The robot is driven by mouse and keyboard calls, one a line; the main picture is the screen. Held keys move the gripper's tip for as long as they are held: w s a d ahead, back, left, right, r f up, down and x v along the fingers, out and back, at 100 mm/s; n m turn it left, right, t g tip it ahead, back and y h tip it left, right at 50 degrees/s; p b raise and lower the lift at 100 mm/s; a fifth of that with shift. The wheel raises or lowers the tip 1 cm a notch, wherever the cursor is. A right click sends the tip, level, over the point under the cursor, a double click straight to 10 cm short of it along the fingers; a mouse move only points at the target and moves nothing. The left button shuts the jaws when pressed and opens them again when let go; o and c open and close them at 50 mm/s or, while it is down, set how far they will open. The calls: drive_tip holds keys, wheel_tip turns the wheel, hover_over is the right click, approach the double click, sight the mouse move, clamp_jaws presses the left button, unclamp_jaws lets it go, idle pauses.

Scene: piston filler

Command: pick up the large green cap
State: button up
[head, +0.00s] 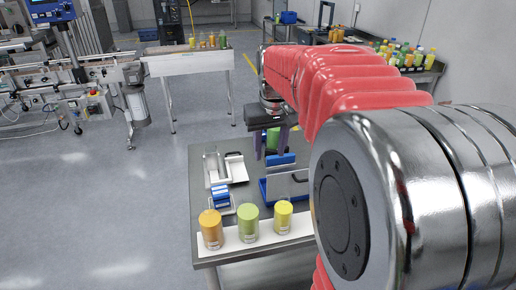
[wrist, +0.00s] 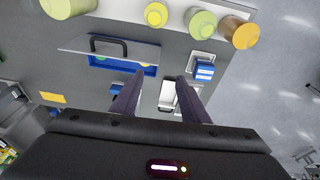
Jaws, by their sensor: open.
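My gripper (head: 271,153) is open above the grey table, its dark fingers pointing down. In the wrist view its two fingertips (wrist: 161,77) are apart with nothing held between them. A green round-topped container (head: 248,222) stands on the white strip at the table's front, between an orange and a yellow one. It also shows at the top of the wrist view (wrist: 201,22). A large pale-green round thing (wrist: 68,6) is cut off at the wrist view's upper left. Another green object (head: 273,138) shows partly hidden behind my fingers. I cannot tell which is the large green cap.
A blue holder with a grey panel and black handle (head: 287,183) stands on the table; green and yellow round spots show in it from the wrist. A small tray of blue pieces (head: 221,199) and a white tray (head: 236,168) lie left. Orange (head: 211,230) and yellow (head: 283,217) containers flank the green one.

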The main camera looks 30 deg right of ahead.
drive_tip(key=w+d+f+m, duration=0.1)
drive_tip(key=d+f, duration=0.2)
drive_tip(key=d, duration=0.4)
drive_tip(key=w+d+f+g, duration=0.1)
drive_tip(key=d+f, duration=0.2)
drive_tip(key=d, duration=0.5)
drive_tip(key=w+d+f+m+g+y, duration=0.1)
drive_tip(key=d+f, duration=0.2)
drive_tip(key=d, duration=0.5)
drive_tip(key=shift+w+f+m, duration=0.15)
drive_tip(key=shift+f+m, duration=0.1)
drive_tip(key=shift+m, duration=0.05)
drive_tip(key=shift+f, duration=0.1)
wheel_tip(320, 180, down, 8)
drive_tip(key=shift+f, duration=0.25)
drive_tip(key=shift+f, duration=0.1)
drive_tip(key=shift+w+f, duration=0.15)
drive_tip(key=shift+f, duration=2.3)
drive_tip(key=shift+c, duration=0.6)
